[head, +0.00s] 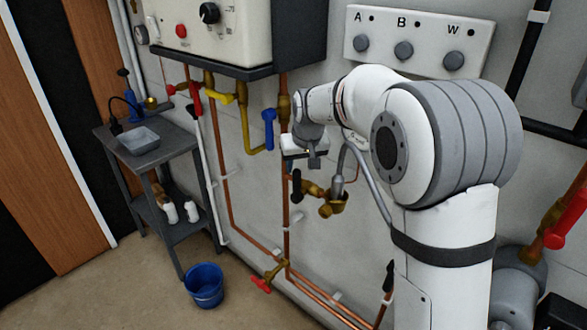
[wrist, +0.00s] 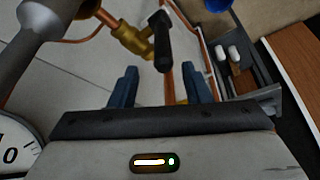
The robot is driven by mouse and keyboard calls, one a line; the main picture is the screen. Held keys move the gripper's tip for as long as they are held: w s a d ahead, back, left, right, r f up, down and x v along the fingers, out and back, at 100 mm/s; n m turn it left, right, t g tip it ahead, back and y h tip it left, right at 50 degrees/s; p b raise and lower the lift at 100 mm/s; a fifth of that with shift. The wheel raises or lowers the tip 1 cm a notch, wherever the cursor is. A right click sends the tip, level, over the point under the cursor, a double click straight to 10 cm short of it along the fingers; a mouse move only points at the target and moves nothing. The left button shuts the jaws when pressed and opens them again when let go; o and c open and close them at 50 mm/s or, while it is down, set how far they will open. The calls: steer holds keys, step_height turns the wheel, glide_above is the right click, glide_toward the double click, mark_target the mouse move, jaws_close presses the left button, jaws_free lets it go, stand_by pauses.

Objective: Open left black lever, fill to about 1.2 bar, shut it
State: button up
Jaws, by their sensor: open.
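The left black lever (head: 296,184) hangs roughly upright beside a brass valve (head: 312,188) on the wall pipework. In the wrist view the black lever (wrist: 162,42) stands ahead of my gripper (wrist: 160,78), its near end in line with the gap between the two blue fingers. The fingers are apart with nothing clamped, and I cannot tell whether the lever is between them. The brass valve (wrist: 132,40) is just left of it. In the head view my gripper (head: 303,150) is above the lever, fingers mostly hidden. A gauge dial (wrist: 14,148) is cut off at lower left; its needle is not visible.
Another black lever (head: 389,275) is low beside my arm. Blue (head: 268,128) and yellow (head: 221,98) handles hang under the boiler (head: 215,30). A grey trolley (head: 142,170) and blue bucket (head: 204,285) stand left. A grey hose runs close to my gripper.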

mark_target(296, 178)
steer(key=p+x, duration=0.1)
steer(key=x, duration=0.6)
steer(key=shift+w+a+f, duration=0.15)
steer(key=shift+a+f, duration=0.1)
steer(key=shift+c, duration=0.2)
jaws_close()
